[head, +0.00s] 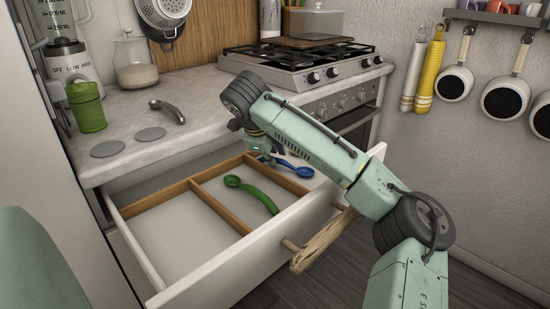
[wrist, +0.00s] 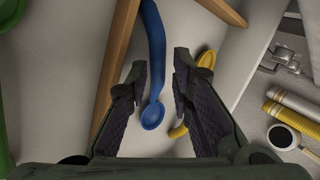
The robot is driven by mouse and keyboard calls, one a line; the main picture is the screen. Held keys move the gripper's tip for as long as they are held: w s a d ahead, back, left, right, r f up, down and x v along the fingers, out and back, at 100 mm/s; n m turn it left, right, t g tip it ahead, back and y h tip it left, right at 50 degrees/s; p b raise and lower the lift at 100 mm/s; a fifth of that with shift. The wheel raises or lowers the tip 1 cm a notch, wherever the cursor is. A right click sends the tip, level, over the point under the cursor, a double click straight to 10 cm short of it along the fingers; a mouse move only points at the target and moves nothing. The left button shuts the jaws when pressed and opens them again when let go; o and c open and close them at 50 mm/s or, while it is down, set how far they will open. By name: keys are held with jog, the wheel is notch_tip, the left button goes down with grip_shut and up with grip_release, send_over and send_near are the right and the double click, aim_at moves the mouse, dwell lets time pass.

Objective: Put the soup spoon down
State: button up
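A blue spoon (head: 288,165) lies in the open drawer's right part, just beyond a wooden divider. A green spoon (head: 252,192) lies in the middle compartment. A yellow spoon (wrist: 205,60) is partly hidden behind my right finger. My gripper (wrist: 158,75) is open, its fingers apart with nothing clasped. In the head view it is low over the drawer and mostly hidden by my arm. I cannot tell which spoon is the soup spoon.
The drawer (head: 215,277) is pulled out, with wooden dividers (head: 220,208) and a driftwood handle (head: 325,240). The left compartment looks empty. The counter (head: 200,97) above holds a green cup (head: 86,107) and jar (head: 134,62). A stove (head: 300,65) stands behind my arm.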

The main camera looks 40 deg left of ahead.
jog(key=v, duration=1)
jog(key=shift+s+a+r, duration=0.1)
